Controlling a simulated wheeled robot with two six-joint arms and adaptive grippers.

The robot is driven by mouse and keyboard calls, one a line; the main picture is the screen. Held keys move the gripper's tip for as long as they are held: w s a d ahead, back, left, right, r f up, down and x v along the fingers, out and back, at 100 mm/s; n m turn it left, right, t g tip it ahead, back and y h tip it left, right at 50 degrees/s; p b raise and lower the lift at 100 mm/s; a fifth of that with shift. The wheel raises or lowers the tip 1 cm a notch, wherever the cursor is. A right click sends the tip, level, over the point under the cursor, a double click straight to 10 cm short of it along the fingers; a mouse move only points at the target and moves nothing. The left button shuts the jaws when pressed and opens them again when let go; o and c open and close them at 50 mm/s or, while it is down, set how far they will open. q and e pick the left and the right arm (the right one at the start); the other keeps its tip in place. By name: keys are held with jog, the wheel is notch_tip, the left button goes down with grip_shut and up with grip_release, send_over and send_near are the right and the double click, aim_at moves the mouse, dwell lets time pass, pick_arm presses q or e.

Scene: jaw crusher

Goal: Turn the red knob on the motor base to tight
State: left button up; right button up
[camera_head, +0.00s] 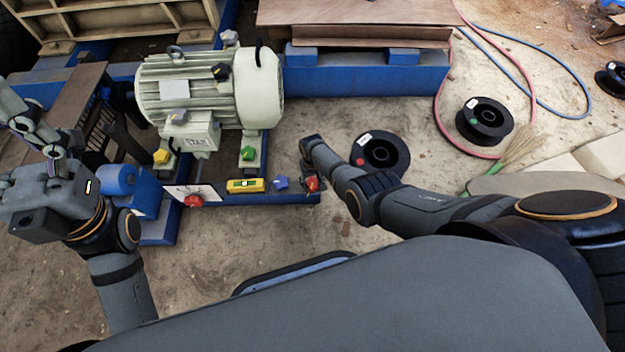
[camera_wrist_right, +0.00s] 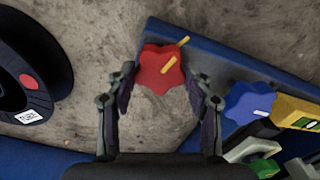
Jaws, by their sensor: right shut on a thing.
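A red star-shaped knob (camera_head: 312,184) sits at the right end of the blue motor base (camera_head: 285,199). In the right wrist view the red knob (camera_wrist_right: 160,70) lies between my two fingertips, with yellow marks on and beside it. My right gripper (camera_head: 309,165) is shut on this knob; its fingers (camera_wrist_right: 160,82) flank it on both sides. A second red knob (camera_head: 193,201) is on the base's front side, left of a yellow level (camera_head: 245,185). My left gripper (camera_head: 40,150) is at the far left, away from the knobs; its finger gap is unclear.
A pale green motor (camera_head: 210,88) stands behind the base rail. A blue knob (camera_head: 281,182) is close beside the gripped red knob. Black spools (camera_head: 381,152) and (camera_head: 484,120), a red hose and a blue hose lie on the dirt floor to the right.

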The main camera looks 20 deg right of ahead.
aim_at(313, 182)
jog(key=shift+m, duration=1.1)
jog(key=o, duration=1.2)
notch_tip(313, 182, up, 12)
